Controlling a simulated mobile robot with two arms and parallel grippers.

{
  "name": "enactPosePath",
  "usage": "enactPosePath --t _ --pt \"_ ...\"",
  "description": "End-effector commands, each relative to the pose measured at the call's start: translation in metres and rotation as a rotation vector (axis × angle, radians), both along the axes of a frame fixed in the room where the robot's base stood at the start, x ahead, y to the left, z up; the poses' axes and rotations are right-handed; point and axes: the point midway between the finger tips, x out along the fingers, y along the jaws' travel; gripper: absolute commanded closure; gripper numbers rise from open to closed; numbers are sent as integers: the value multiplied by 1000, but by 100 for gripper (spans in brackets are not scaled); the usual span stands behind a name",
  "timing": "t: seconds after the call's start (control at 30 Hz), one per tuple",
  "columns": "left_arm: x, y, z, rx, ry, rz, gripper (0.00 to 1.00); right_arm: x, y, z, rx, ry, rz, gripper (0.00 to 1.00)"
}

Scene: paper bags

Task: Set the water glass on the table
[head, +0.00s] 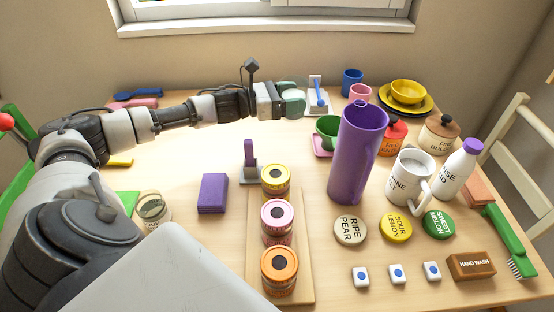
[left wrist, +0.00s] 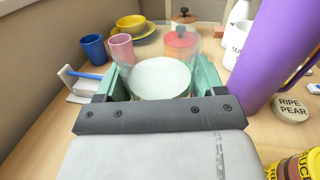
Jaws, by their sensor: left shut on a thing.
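My left gripper (head: 292,103) is above the far middle of the wooden table (head: 332,280). In the left wrist view its green fingers (left wrist: 160,80) are shut on a clear water glass (left wrist: 160,76) with a pale round face between them. The glass is hard to make out in the head view, where the fingers cover it. I cannot tell whether its base touches the table. My right gripper is not in view.
A tall purple pitcher (head: 350,165), a green cup (head: 327,130) and a white stand with a blue brush (head: 317,97) are near the gripper. Blue (head: 351,82) and pink (head: 360,94) cups stand behind. Several cans on a board (head: 305,250) stand in front. The far-left tabletop has free room.

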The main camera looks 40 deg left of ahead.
Motion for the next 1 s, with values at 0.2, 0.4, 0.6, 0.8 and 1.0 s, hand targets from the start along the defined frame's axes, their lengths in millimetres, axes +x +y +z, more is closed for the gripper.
enactPosePath --t 0.2,0.4,0.6,0.8,1.0 --pt "0 0 -35 -4 2 0 66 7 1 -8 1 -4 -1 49" --pt "0 0 -67 -4 0 0 66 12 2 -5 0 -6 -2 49" --pt "0 0 -82 -3 -2 0 66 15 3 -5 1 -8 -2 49" --pt "0 0 -109 -3 -2 0 66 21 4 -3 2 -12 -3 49" --pt "0 0 -111 -3 -3 -1 66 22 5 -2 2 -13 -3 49"
